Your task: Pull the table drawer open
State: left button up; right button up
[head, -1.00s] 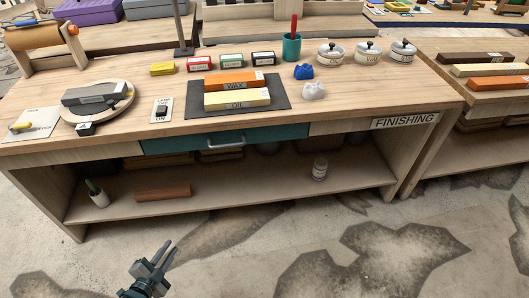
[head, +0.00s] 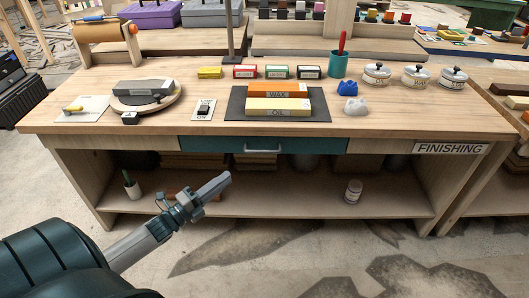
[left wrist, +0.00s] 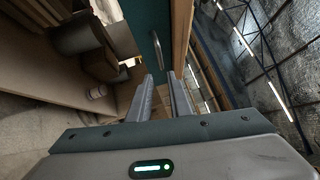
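The table drawer (head: 220,145) has a teal front set under the top of the finishing table (head: 190,125). It looks shut, flush with the table's front. Its pale bar handle (head: 263,150) is at the middle of the front. In the left wrist view the teal drawer front (left wrist: 138,22) and the handle (left wrist: 157,45) show beyond the fingers. My left gripper (head: 224,180) is in front of the table, below and left of the handle, apart from it. Its fingers (left wrist: 163,80) are spread with nothing between them. My right gripper is not in view.
The lower shelf (head: 290,195) holds a white jar (head: 353,191) and a green-topped bottle (head: 131,184). A mat with the wax (head: 275,90) and oil blocks lies on the tabletop above the drawer. The floor in front is clear.

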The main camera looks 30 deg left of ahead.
aim_at(262, 152)
pick_arm(q)
jog(key=shift+w, duration=0.1)
